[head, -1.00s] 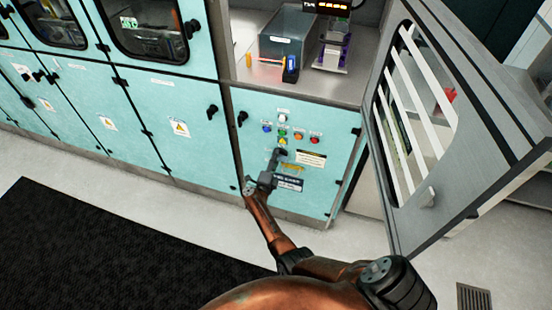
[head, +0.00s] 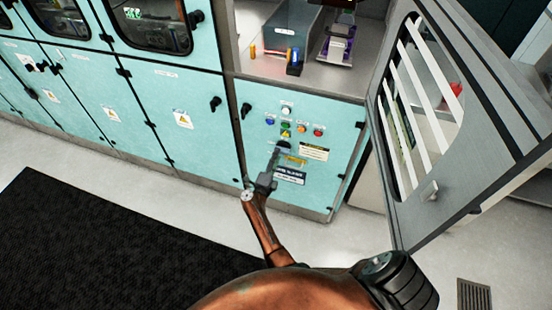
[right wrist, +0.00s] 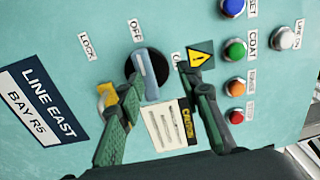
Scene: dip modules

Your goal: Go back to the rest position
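My right gripper (head: 275,157) is in front of the teal control panel (head: 340,130) below the open bay. In the right wrist view its two fingers (right wrist: 163,72) are spread apart, with nothing held between them. A black rotary switch (right wrist: 157,62) with a grey-blue handle shows between and beyond the fingertips. The handle points near the OFF label (right wrist: 136,31). The left finger overlaps the switch's edge in the picture; I cannot tell whether it touches. In the head view the switch (head: 284,145) is just above the gripper's tip. My left gripper is not in view.
Colored buttons (head: 286,124) sit above the switch. A grey slatted door (head: 490,110) stands open at the right. The bay shelf (head: 330,78) holds a grey bin (head: 290,30) and small items. A black mat (head: 90,240) lies on the open floor at left.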

